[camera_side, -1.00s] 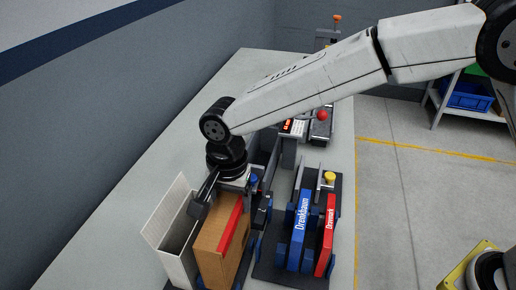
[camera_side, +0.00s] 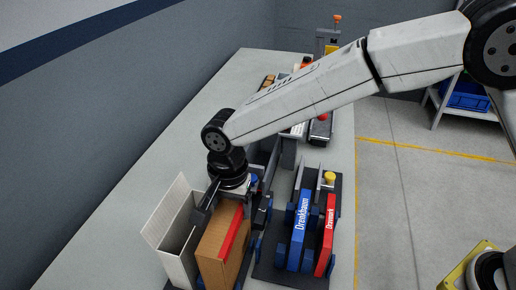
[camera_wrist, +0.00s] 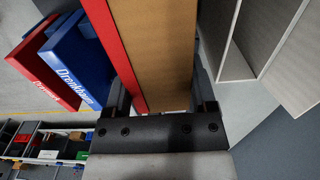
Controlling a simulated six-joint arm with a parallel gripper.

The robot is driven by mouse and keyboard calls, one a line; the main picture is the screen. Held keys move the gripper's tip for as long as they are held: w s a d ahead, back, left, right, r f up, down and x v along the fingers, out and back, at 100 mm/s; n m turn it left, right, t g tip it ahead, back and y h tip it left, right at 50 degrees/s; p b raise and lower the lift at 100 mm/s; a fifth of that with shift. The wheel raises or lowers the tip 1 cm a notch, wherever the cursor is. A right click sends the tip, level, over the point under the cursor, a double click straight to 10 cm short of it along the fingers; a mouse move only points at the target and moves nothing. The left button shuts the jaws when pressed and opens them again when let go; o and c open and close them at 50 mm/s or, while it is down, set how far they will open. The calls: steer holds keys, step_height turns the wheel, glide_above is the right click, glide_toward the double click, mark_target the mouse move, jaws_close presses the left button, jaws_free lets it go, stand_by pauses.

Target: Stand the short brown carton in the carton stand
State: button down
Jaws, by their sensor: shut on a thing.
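The brown carton (camera_side: 218,258) has a red band along one edge and stands upright in the side view. It also fills the upper middle of the wrist view (camera_wrist: 165,50). My gripper (camera_side: 233,194) is shut on its upper end, with a finger on each side in the wrist view (camera_wrist: 160,92). The carton is between an open white box on its left and blue posts of a dark stand (camera_side: 252,248) on its right. Its lower end is cut off by the frame, so I cannot tell whether it is seated.
The open white box (camera_side: 176,232) is close beside the carton. A blue carton (camera_side: 299,232) and a red carton (camera_side: 326,236) stand in a dark rack to the right, near a yellow knob (camera_side: 329,177). Equipment stands farther back. The bench's left side is clear.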

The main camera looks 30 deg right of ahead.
steer(key=shift+f, duration=1.25)
jaws_free()
steer(key=shift+r, duration=4)
steer(key=shift+d, duration=0.1)
